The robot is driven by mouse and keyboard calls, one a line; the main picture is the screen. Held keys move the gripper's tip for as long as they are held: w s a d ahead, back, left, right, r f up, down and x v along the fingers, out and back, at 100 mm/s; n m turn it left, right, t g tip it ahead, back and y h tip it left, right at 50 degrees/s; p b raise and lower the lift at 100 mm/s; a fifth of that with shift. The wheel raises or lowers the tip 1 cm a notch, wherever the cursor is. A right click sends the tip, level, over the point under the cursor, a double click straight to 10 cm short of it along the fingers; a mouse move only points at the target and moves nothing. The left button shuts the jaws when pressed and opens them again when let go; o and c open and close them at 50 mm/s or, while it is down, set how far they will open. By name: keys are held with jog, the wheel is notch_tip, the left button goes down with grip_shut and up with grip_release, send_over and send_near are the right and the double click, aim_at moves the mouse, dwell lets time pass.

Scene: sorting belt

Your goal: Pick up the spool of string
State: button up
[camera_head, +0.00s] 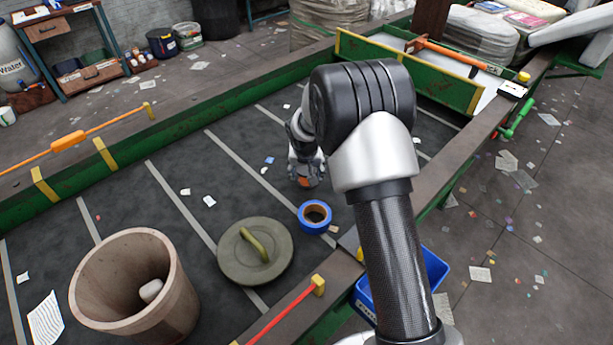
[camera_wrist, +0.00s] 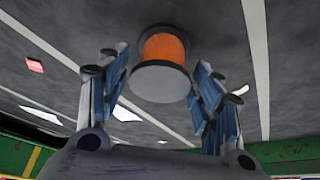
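The spool of string (camera_wrist: 164,48) has orange winding between two grey flanges. In the wrist view it stands out between and just beyond my fingertips, near flange facing the camera. My gripper (camera_wrist: 162,72) is open, with a blue-padded finger on each side of the spool and small visible gaps. I cannot tell how far the fingertips reach down around it. In the head view my gripper (camera_head: 305,165) points down at the belt, and a bit of the orange spool (camera_head: 307,183) shows at its tips. The rest of the spool is hidden there.
A blue tape roll (camera_head: 314,216) lies close to my gripper on the dark belt (camera_head: 205,165). A round olive lid (camera_head: 240,262) and a brown bin (camera_head: 150,315) stand nearer on the left. Paper scraps lie about. Green side rails (camera_head: 25,215) edge the belt.

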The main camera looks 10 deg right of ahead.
jog(key=c, duration=0.7)
jog(key=shift+c, duration=0.2)
